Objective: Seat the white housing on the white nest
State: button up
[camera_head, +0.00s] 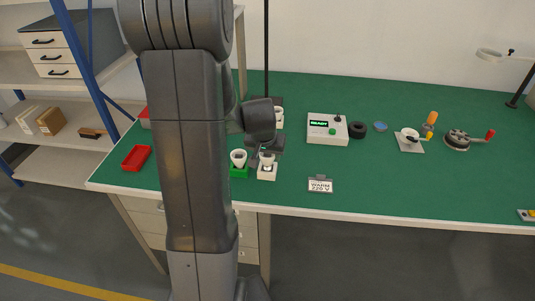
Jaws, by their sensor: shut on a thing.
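The white nest (267,173) is a small block near the front edge of the green-topped bench. A white cone-shaped housing (267,160) is right above it, small in view. My gripper (266,152) points down over the nest and is shut on this housing. I cannot tell from here whether the housing touches the nest or is slightly above it. The gripper and wrist hide the housing's top. A second white cone-shaped housing (238,158) stands upright in a green nest (239,172) just to the left.
A sign (320,185) reading "WARM 220 V" stands at the front. A control box (327,130) showing "READY" is behind it. A red tray (136,158) is at the left. Fixtures with handles (457,139) are to the right. My arm hides part of the bench.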

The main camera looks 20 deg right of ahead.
jog(key=shift+f+b, duration=0.8)
dwell(0.9)
jog(key=o, duration=1.1)
jog(key=v, duration=1.4)
jog(key=shift+f+p, duration=0.1)
jog(key=shift+p, duration=0.25)
jog(key=shift+f, duration=0.1)
jog(key=x, duration=1.3)
jog(key=shift+w+d+f+b, duration=0.15)
jog(key=shift+f+b, duration=0.15)
jog(key=shift+b, duration=0.05)
jog(key=shift+r, duration=0.1)
